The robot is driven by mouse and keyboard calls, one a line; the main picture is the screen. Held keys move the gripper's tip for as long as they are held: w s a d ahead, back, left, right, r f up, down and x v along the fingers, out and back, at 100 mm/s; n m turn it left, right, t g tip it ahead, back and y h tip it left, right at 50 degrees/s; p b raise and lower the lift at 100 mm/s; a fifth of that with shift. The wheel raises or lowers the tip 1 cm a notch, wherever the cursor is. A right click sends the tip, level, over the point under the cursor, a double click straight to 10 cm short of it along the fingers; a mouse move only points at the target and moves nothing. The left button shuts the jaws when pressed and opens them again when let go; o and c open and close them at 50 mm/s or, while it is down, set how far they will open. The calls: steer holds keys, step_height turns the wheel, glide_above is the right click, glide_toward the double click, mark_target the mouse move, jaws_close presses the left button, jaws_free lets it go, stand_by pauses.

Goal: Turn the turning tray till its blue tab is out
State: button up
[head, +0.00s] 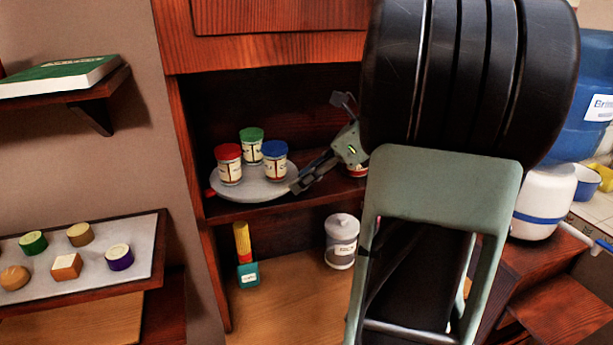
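The turning tray (262,194) is a round pale grey disc on the cabinet's middle shelf. A red tab (210,193) sticks out at its left edge. No blue tab shows; part of the right rim is behind my gripper. Three small jars stand on the tray: one red-lidded (229,166), one green-lidded (251,147) and one blue-lidded (274,162). My gripper (296,186) reaches in from the right, its dark fingertips at the tray's right front rim. I cannot tell whether it touches the rim, or whether the fingers are open or shut.
A partly hidden jar (357,172) stands on the shelf right of the tray, behind my gripper. Below are a yellow-handled teal item (247,272) and a grey-lidded jar (341,246). The cabinet's left side panel (190,160) borders the tray closely. My arm covers the right middle.

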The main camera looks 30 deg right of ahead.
steer(key=shift+c, duration=0.2)
jaws_close()
